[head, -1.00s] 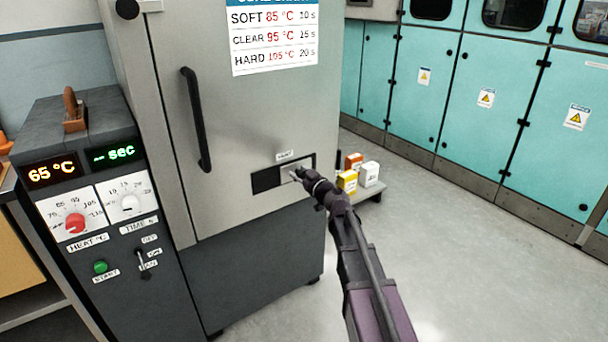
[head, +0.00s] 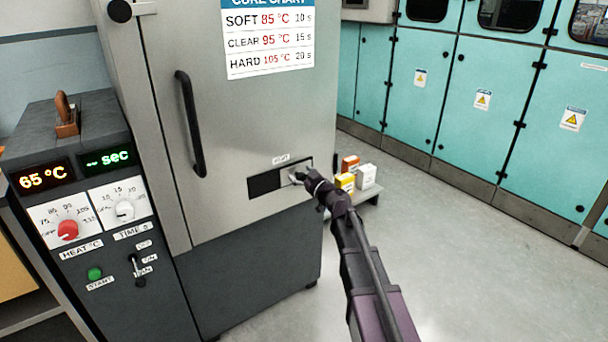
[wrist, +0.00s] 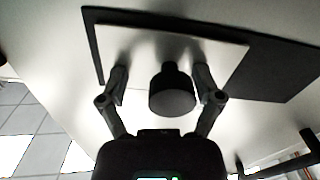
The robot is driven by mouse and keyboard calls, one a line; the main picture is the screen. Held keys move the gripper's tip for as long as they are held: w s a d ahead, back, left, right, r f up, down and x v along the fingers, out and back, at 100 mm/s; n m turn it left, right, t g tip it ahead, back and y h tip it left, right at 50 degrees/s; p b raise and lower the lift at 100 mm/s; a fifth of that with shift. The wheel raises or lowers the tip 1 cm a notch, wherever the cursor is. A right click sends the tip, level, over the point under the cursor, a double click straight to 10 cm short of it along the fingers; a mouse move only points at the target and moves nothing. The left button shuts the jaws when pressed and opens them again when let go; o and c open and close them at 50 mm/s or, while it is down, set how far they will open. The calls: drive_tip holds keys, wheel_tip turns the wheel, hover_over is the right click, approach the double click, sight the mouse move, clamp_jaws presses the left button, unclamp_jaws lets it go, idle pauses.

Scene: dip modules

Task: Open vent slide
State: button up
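The vent slide (head: 288,173) is a pale plate in a dark-framed slot low on the oven door, under a small label. The plate covers the right part of the slot, and the dark vent opening (head: 263,183) shows at its left. In the wrist view, the plate (wrist: 225,58) carries a dark round knob (wrist: 172,92), with the dark opening (wrist: 275,72) to its right. My gripper (wrist: 163,82) is open, with one finger on each side of the knob and visible gaps between. In the head view, my gripper (head: 300,179) is at the plate.
A black door handle (head: 191,125) stands up and left of the vent. The control box (head: 100,230) with dials and 65 °C display is at the left. Small boxes (head: 365,176) sit on a low stand behind my arm. Open floor lies to the right.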

drive_tip(key=shift+a, duration=0.1)
drive_tip(key=shift+s, duration=0.15)
drive_tip(key=shift+s+d, duration=0.35)
drive_tip(key=shift+s, duration=0.25)
drive_tip(key=v, duration=1)
drive_tip(key=shift+s+d, duration=0.15)
drive_tip(key=shift+d, duration=0.1)
drive_tip(key=shift+f, duration=0.15)
